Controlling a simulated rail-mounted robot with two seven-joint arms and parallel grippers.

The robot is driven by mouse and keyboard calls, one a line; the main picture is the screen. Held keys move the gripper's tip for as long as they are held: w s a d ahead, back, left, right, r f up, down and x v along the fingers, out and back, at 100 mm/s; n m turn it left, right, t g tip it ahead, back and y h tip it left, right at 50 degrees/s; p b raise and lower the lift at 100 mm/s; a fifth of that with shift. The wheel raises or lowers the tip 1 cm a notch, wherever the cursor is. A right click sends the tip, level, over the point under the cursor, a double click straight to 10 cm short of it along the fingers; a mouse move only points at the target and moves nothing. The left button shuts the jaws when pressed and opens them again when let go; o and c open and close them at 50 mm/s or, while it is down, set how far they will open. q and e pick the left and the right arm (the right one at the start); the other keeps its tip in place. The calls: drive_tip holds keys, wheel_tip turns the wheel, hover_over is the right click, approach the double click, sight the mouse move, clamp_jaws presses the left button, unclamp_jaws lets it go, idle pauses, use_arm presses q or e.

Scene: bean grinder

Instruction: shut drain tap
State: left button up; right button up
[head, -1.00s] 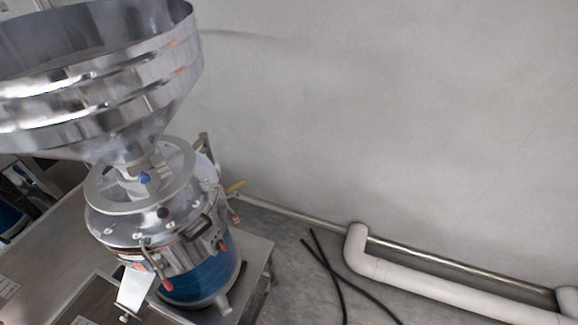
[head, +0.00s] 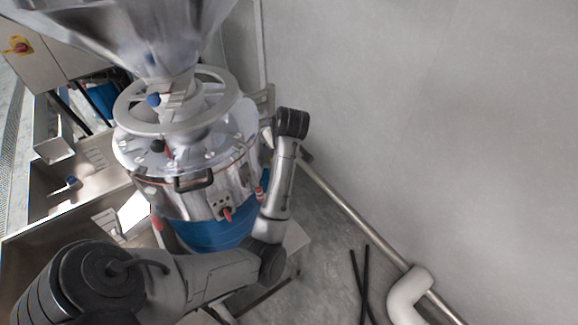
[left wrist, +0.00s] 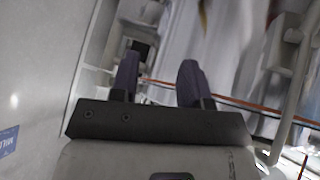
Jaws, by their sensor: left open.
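The grinder (head: 212,200) has a steel top, a blue lower body and a handwheel under its hopper. I cannot make out the drain tap now; my arm covers the area right of the grinder, where a small yellow lever showed earlier. My left arm comes in from the lower left and bends up along the grinder's right side. My right gripper is out of view.
The steel hopper (head: 150,30) hangs over the grinder. A metal pipe (head: 352,215) runs along the wall base, with a white pipe (head: 408,297) at its near end. Dark hoses (head: 360,280) lie on the floor. Steel troughs stand at left. The wall closes the right side.

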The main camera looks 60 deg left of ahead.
use_arm(q)
drive_tip(key=shift+w+a+n+g+h+b, duration=0.6)
drive_tip(key=shift+w+a+n+h+b, duration=0.85)
drive_tip(key=shift+w+n+h+b, duration=3.15)
drive_tip(key=s+f+n+b, duration=0.1)
drive_tip(key=f, duration=0.3)
drive_tip(key=s+f, duration=0.1)
drive_tip(key=f, duration=0.3)
drive_tip(key=s+f+n+y+b, duration=0.1)
drive_tip(key=f, duration=0.4)
drive_tip(key=shift+s+n+b, duration=0.3)
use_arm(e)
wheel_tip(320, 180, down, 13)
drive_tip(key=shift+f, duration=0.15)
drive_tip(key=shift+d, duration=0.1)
use_arm(q)
clamp_jaws()
